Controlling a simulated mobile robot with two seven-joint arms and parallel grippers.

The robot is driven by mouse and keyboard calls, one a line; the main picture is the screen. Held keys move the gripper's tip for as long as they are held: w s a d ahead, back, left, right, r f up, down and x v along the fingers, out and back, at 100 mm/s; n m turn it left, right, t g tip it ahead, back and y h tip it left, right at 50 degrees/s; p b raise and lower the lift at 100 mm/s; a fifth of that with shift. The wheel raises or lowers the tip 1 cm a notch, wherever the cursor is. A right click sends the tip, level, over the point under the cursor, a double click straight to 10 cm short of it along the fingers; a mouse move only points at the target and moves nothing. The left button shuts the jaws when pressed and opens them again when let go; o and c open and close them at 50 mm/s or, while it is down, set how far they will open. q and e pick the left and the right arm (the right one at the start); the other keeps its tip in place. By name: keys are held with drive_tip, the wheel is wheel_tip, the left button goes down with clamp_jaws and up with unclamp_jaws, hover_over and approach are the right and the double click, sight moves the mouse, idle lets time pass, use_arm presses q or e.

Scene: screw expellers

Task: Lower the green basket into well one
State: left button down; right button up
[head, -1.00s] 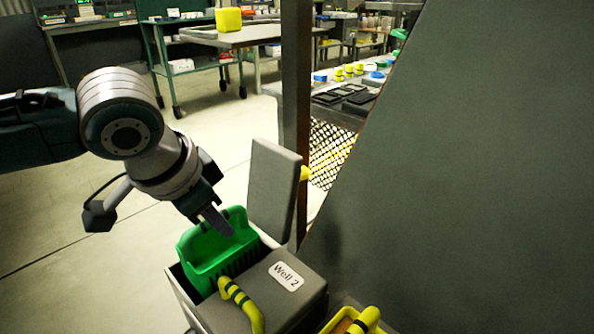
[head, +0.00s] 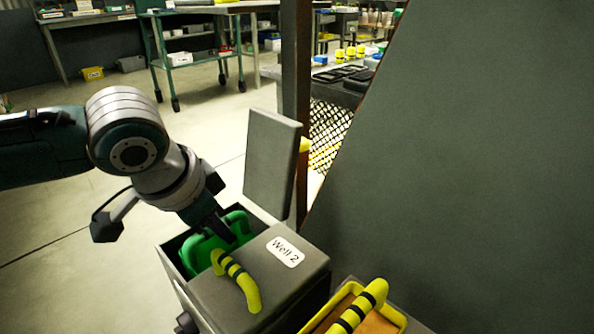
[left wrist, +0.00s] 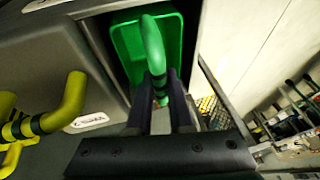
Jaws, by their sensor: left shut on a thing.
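The green basket (head: 205,250) is down inside the open well (head: 174,248) beside the lid labelled Well 2, with its upper rim and handle still showing. My left gripper (head: 226,230) is shut on the basket's handle at the well's mouth. In the left wrist view the green basket (left wrist: 128,50) hangs beyond the fingers, and its handle passes between the fingertips of my left gripper (left wrist: 158,92). The basket's lower part is hidden by the well walls. My right gripper is not in view.
A grey lid (head: 272,165) stands raised behind the open well. The shut Well 2 lid (head: 285,262) has a yellow and black handle (head: 238,282). A yellow basket (head: 400,318) with a striped handle is at the lower right. A large dark panel (head: 460,170) fills the right.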

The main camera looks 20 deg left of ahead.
use_arm(q)
drive_tip(key=shift+p, duration=0.35)
idle(0.3)
drive_tip(key=shift+f, duration=0.2)
idle(0.3)
drive_tip(key=shift+f+b, duration=0.5)
drive_tip(key=shift+f, duration=0.2)
drive_tip(key=shift+f, duration=0.25)
drive_tip(key=shift+c, duration=1.7)
unclamp_jaws()
